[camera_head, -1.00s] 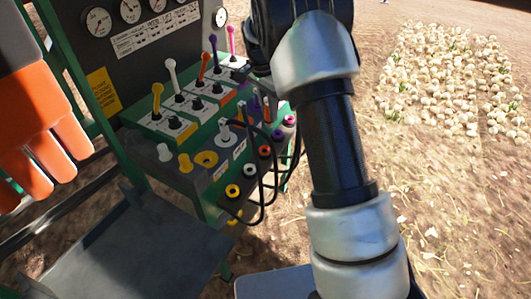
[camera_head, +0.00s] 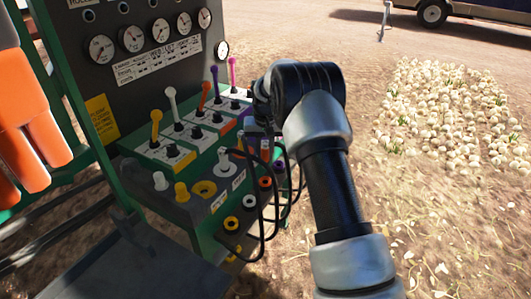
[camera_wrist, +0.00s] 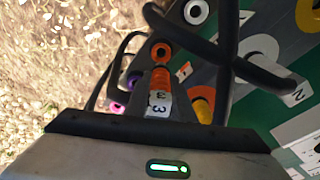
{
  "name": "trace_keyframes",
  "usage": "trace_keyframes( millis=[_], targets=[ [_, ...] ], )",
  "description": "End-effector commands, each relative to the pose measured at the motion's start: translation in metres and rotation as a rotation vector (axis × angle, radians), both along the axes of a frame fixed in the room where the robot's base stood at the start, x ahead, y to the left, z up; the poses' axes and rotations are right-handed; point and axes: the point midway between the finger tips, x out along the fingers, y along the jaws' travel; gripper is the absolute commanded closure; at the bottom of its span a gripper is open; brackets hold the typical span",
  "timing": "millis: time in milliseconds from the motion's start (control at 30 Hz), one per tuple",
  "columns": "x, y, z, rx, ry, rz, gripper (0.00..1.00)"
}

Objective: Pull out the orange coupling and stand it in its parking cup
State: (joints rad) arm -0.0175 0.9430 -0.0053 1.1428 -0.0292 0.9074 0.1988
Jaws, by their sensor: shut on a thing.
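The orange coupling (camera_wrist: 160,82) with a white "3" label shows in the wrist view, right at the front edge of my gripper (camera_wrist: 160,118). In the head view the orange coupling (camera_head: 265,144) shows small below my arm, beside the panel, with the orange socket (camera_head: 265,183) lower down.
Black hoses (camera_head: 268,205) loop in front of the green panel and cross the wrist view. A grey coupling labelled "2" (camera_wrist: 295,92) stands in a white ring. Coloured levers (camera_head: 156,125) rise behind. A yellow cup (camera_head: 204,189) is empty. Open soil lies to the right.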

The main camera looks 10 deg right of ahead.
Motion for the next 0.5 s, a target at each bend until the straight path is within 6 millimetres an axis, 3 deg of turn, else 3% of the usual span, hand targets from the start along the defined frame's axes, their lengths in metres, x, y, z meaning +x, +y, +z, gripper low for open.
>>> trace_keyframes(
  millis=[500],
  targets=[
    [0.0,0.0,-0.048,-0.001,0.001,-0.002,1.0]
  ],
)
